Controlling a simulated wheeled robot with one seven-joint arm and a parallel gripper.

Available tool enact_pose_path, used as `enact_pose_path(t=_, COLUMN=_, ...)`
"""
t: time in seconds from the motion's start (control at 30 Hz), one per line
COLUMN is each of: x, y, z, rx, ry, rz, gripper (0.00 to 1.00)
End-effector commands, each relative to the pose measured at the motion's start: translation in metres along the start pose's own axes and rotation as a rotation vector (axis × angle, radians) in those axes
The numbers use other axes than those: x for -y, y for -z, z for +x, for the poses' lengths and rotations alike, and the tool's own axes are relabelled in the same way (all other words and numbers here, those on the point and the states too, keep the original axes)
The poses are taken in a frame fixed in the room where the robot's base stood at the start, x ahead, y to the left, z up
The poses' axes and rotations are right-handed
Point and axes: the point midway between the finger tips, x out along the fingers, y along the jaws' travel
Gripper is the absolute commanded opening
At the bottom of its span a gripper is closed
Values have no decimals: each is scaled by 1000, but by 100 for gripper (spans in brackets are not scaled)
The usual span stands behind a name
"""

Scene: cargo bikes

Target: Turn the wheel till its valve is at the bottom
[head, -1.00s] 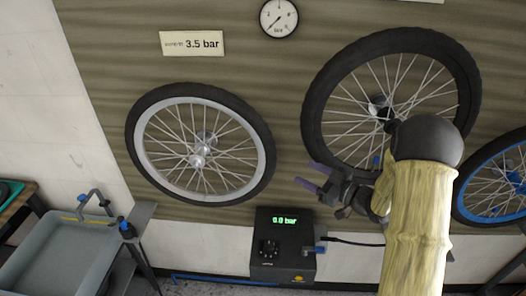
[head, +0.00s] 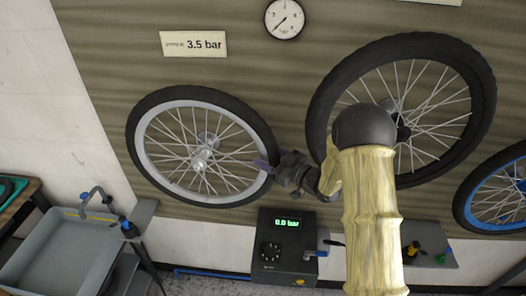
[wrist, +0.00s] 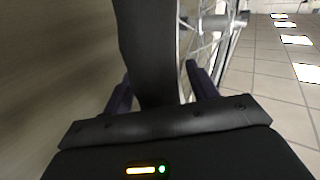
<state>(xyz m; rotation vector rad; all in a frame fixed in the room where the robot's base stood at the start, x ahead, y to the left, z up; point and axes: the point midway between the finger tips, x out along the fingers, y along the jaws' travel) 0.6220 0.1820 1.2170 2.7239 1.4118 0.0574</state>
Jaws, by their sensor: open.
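A wheel with a silver rim and black tyre (head: 147,104) hangs on the wall panel at left. A larger wheel with a black rim (head: 330,85) hangs to its right, and a blue-rimmed wheel (head: 463,205) is cut off at the right edge. I cannot make out a valve on any of them. My gripper (head: 260,167) is at the lower right edge of the silver-rimmed wheel. In the wrist view its purple fingers (wrist: 160,80) stand open on either side of the black tyre (wrist: 150,40), with no clear contact. Spokes and the hub show beyond it.
A pump box (head: 270,262) reading 0.0 bar stands below the wheels. A "3.5 bar" sign (head: 193,44) and a round gauge (head: 284,18) are above. A grey basin (head: 62,255) stands at lower left. My arm covers part of the larger wheel.

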Motion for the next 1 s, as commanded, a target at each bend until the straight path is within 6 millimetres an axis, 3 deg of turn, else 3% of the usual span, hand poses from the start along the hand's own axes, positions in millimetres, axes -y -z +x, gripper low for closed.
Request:
enact_pose_path(t=0.37, x=0, y=0, z=6, rx=1, ry=-6, rz=0, gripper=58)
enact_pose_path(t=0.4, x=0, y=0, z=6, rx=1, ry=-6, rz=0, gripper=56)
enact_pose_path(t=0.7, x=0, y=0, z=6, rx=1, ry=-6, rz=0, gripper=0)
enact_pose_path(t=1.0, x=0, y=7, z=7, rx=18, ry=-4, rz=-13, gripper=0)
